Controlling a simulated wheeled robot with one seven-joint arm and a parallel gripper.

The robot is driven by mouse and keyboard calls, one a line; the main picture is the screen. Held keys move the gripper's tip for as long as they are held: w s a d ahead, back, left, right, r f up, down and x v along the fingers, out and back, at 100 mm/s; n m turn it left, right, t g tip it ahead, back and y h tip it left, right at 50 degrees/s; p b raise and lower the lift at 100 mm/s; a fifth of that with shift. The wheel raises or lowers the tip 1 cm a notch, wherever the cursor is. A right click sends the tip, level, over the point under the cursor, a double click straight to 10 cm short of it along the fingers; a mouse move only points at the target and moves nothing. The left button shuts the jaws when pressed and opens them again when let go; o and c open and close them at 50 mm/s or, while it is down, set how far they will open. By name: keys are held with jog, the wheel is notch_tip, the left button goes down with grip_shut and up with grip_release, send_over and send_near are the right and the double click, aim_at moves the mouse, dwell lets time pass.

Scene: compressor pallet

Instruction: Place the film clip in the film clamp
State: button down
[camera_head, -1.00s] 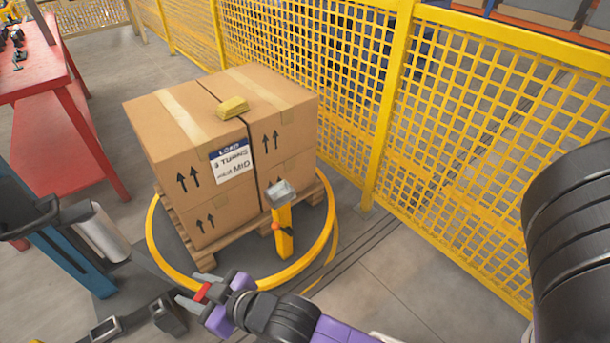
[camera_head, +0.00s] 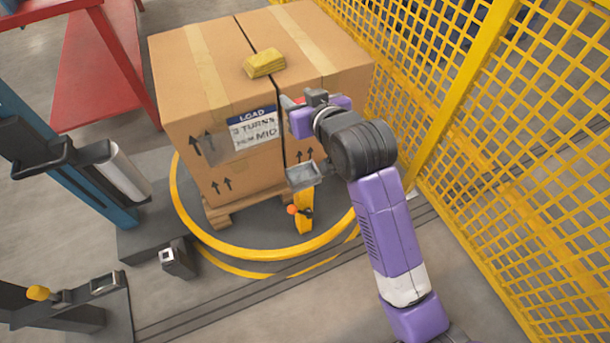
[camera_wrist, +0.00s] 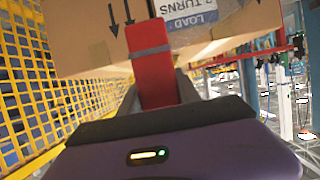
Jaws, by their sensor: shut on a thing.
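The film clip (camera_wrist: 156,85) is a red bar with a grey band across it, held out ahead in the wrist view. A yellow post (camera_head: 304,216) with a grey open-topped head (camera_head: 303,175) and an orange knob stands on the round base below my gripper. It may be the film clamp; I cannot tell for sure. The clip is apart from it.
Large cartons (camera_head: 205,105) with a LOAD label (camera_head: 254,129) and a yellow block (camera_head: 264,64) on top stand on a pallet (camera_head: 235,211). Yellow mesh fencing (camera_head: 475,130) closes the right side. A blue column (camera_head: 65,150) stands left.

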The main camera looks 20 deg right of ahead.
notch_tip(320, 180, down, 19)
jog(key=b, duration=0.5)
jog(key=shift+w+a+f, duration=0.15)
jog(key=shift+f, duration=0.05)
jog(key=shift+f, duration=0.2)
jog(key=c, duration=0.9)
grip_release()
jog(key=shift+o, duration=0.2)
jog(key=shift+r, duration=0.2)
jog(key=p+v, duration=0.2)
jog(key=v, duration=1)
